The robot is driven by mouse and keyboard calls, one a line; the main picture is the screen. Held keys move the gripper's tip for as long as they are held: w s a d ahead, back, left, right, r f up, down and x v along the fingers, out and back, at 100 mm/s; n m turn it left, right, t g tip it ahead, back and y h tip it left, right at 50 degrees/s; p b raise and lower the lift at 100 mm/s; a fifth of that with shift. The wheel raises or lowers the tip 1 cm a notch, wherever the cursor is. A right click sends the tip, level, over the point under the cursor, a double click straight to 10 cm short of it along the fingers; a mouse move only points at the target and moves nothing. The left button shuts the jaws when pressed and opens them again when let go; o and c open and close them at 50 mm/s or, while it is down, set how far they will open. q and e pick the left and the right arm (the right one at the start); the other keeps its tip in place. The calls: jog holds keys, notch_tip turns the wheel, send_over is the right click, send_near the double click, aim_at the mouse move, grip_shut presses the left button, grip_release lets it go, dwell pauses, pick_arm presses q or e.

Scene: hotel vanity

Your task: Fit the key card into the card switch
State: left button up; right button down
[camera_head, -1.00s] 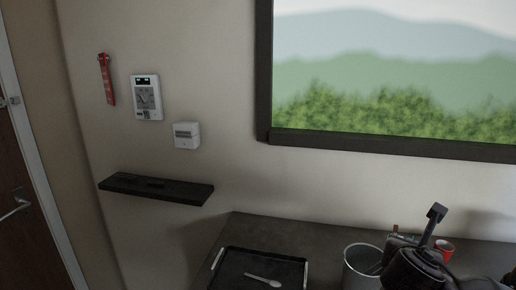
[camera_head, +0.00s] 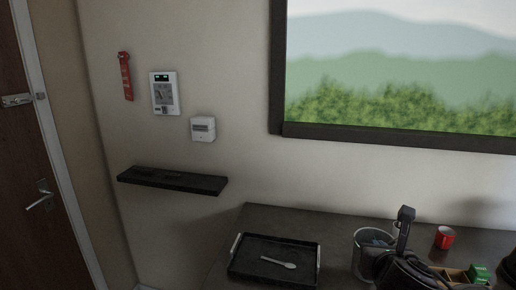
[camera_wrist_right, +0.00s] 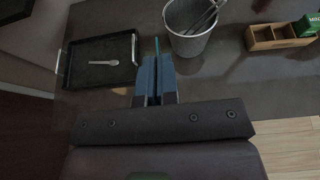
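The card switch (camera_head: 203,129) is a small white box with a dark slot, fixed to the wall right of a white panel. In the right wrist view my right gripper (camera_wrist_right: 157,62) has its blue fingers close together around a thin teal strip, which appears to be the key card (camera_wrist_right: 157,46) seen edge-on, its end sticking out past the fingertips. My right arm (camera_head: 402,262) shows at the lower right of the head view, over the counter and well away from the card switch. My left gripper is in neither view.
A white panel (camera_head: 164,93) and a red hanging tag (camera_head: 125,76) are on the wall. A dark shelf (camera_head: 205,185) juts out below the switch.

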jog(key=s+a+f+n+y+b, duration=0.2)
jog(key=s+a+f, duration=0.3)
jog(key=f, duration=0.4)
jog(key=shift+f+n+y, duration=0.3)
jog(key=shift+y, duration=0.2)
jog(key=shift+w+d+t, duration=0.1)
jog(key=shift+d+t, duration=0.1)
jog(key=shift+t, duration=0.1)
